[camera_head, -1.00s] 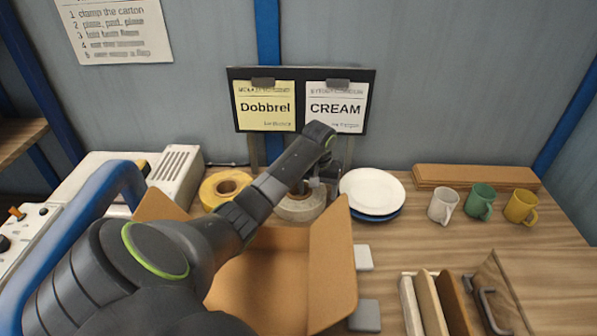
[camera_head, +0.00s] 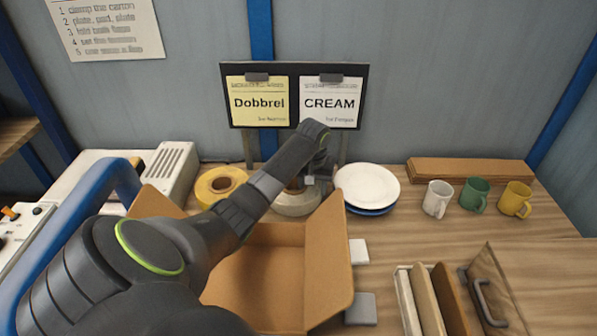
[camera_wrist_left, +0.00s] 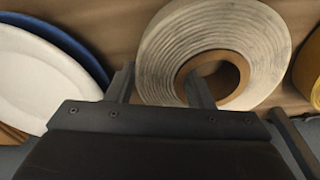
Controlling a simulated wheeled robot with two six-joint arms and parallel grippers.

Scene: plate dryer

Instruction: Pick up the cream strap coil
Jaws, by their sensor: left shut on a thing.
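The cream strap coil (camera_head: 293,206) lies on the table behind the open carton, partly covered by my left arm in the head view. In the left wrist view the coil (camera_wrist_left: 213,35) shows its wound layers and a brown core with a hole. My left gripper (camera_wrist_left: 161,88) is shut on the coil's wall, one finger at the outer side and the other at the core hole. In the head view the left gripper (camera_head: 312,182) is at the coil's right part. I cannot tell any gap under the coil. My right gripper is not in view.
The open carton (camera_head: 328,260) stands in front. A yellow coil (camera_head: 208,190) lies left of the cream coil; stacked plates (camera_head: 367,185) are close at its right. The sign board (camera_head: 294,68) stands behind. Several mugs (camera_head: 475,195) and a divider rack (camera_head: 405,300) are farther right.

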